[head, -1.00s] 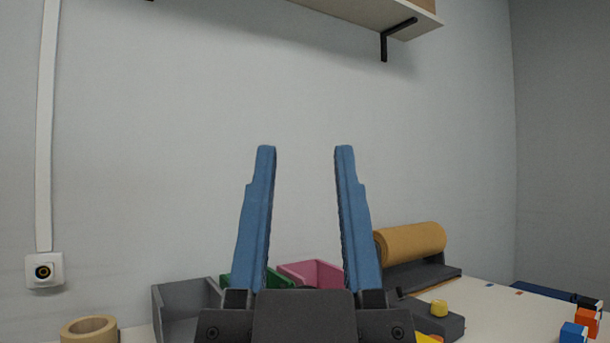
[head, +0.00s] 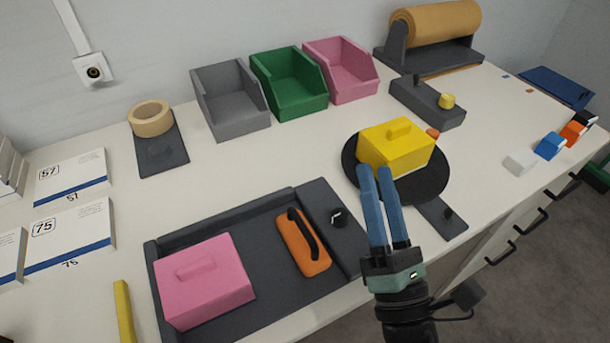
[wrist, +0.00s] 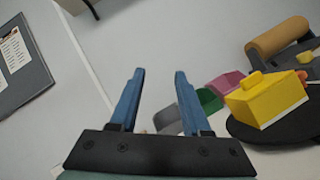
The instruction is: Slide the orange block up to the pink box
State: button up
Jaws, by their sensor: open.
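The orange block (head: 296,247), with a black bar handle on top, lies in a dark grey tray (head: 275,288). The pink box (head: 208,285), with a small raised grip on its lid, sits left of it in the same tray. A gap of bare tray floor separates the two. My gripper (head: 376,170) is open and empty, to the right of the tray and in front of the yellow box (head: 398,155). In the wrist view my gripper (wrist: 159,72) has nothing between its blue fingers. The orange block and pink box do not show there.
The yellow box sits on a black round plate (head: 440,190). A dark knob (head: 338,217) stands on the tray's right part. Grey (head: 235,122), green (head: 300,105) and pink (head: 350,88) bins line the back. A yellow bar (head: 124,312) lies left of the tray.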

aim_at(312, 241)
jog(key=s+f+n+g+y+p, duration=0.1)
jog(key=s+f+n+g, duration=0.1)
jog(key=f+n, duration=0.1)
jog(key=s+a+f+n+g+y+p, duration=0.1)
jog(key=s+f+n+g, duration=0.2)
jog(key=f, duration=0.3)
jog(key=s+a+f+n+g+y+p, duration=0.1)
jog(key=s+f+n+g+p, duration=0.1)
jog(key=s+f+n, duration=0.1)
jog(key=shift+s+a+f, duration=0.2)
jog(key=shift+a+f, duration=0.05)
jog(key=shift+f, duration=0.45)
jog(key=shift+s+a+f+g, duration=0.1)
jog(key=shift+f+g, duration=0.2)
jog(key=shift+f, duration=0.05)
jog(key=p+x, duration=0.1)
jog(key=x, duration=1.1)
jog(key=shift+w+a, duration=0.2)
jog(key=shift+w, duration=0.15)
grip_shut()
